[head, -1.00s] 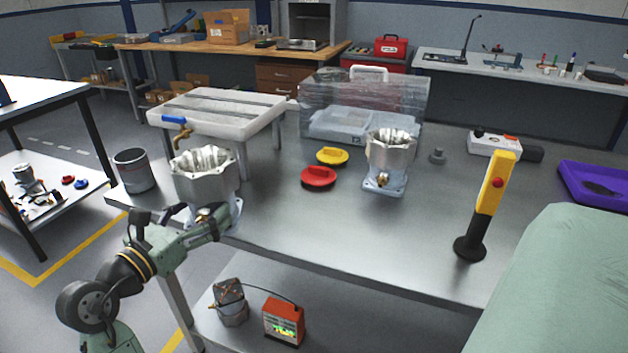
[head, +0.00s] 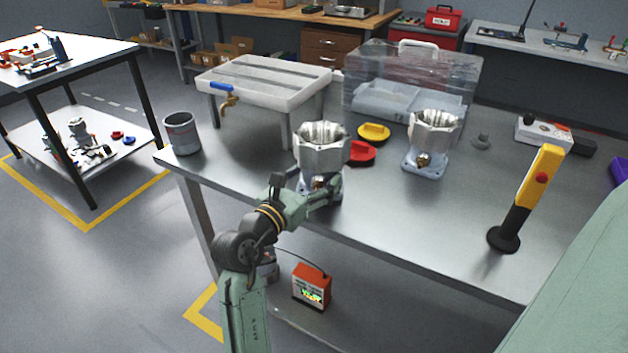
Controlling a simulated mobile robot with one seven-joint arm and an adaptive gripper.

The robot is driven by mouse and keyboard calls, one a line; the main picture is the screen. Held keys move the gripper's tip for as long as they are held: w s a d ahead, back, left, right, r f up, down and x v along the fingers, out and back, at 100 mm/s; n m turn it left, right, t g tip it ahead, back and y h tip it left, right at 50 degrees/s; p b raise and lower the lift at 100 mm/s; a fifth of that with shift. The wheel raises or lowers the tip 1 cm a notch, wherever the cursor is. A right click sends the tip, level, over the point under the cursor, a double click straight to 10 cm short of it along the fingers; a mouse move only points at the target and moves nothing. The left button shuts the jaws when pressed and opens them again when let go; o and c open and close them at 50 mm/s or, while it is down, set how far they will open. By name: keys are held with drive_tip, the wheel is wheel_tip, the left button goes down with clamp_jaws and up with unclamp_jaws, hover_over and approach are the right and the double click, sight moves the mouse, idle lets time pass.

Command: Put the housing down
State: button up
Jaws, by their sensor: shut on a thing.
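A machined metal housing (head: 322,148) with a scalloped open top is upright at the front edge of the steel table (head: 390,215), in the head view. My gripper (head: 328,190) is shut on this housing low on its near side. My wrist partly hides its base, and I cannot tell whether the base touches the table. A second, similar housing (head: 433,138) stands upright on the table to the right, apart from my gripper.
A red cap (head: 362,153) and a yellow cap (head: 374,132) lie between the housings. A grey cup (head: 182,134) stands left, near a raised white slotted tray (head: 265,84). A clear case (head: 410,85) is behind. A yellow-black handheld tool (head: 527,195) stands right. The front middle tabletop is clear.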

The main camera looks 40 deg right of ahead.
drive_tip(key=shift+f, duration=0.45)
drive_tip(key=o, duration=2)
drive_tip(key=shift+f, duration=0.2)
drive_tip(key=shift+r, duration=0.1)
